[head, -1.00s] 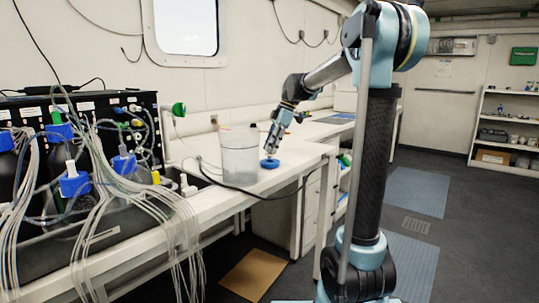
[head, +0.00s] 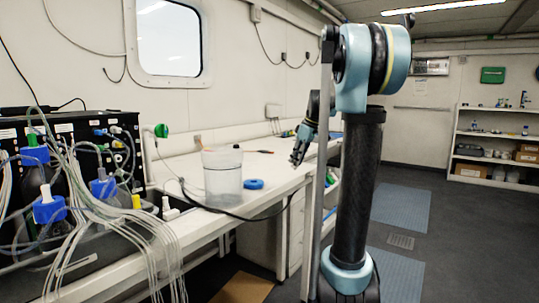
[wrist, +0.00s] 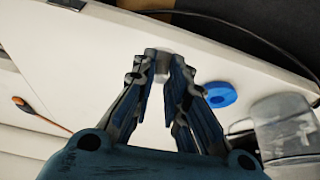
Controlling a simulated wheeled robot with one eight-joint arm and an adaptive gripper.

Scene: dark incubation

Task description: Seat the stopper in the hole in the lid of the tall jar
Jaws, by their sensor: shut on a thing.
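My gripper (head: 296,160) is over the bench, to the right of a blue ring-shaped piece (head: 254,184) with a hole in its middle. In the wrist view, my gripper (wrist: 162,62) is shut on a small grey thing (wrist: 162,72), probably the stopper, mostly hidden between the fingers. The blue piece (wrist: 220,95) lies flat on the bench, apart from the fingers. A tall translucent jar (head: 222,178) stands upright left of the blue piece. It also shows at the right edge of the wrist view (wrist: 284,130). I cannot make out a hole in its top.
Bottles with blue caps (head: 48,208) and many loose tubes stand at the left of the bench (head: 275,172). A black cable (head: 240,214) runs along the bench front. A small orange and black tool (wrist: 38,113) lies on the bench. Bench space right of the blue piece is clear.

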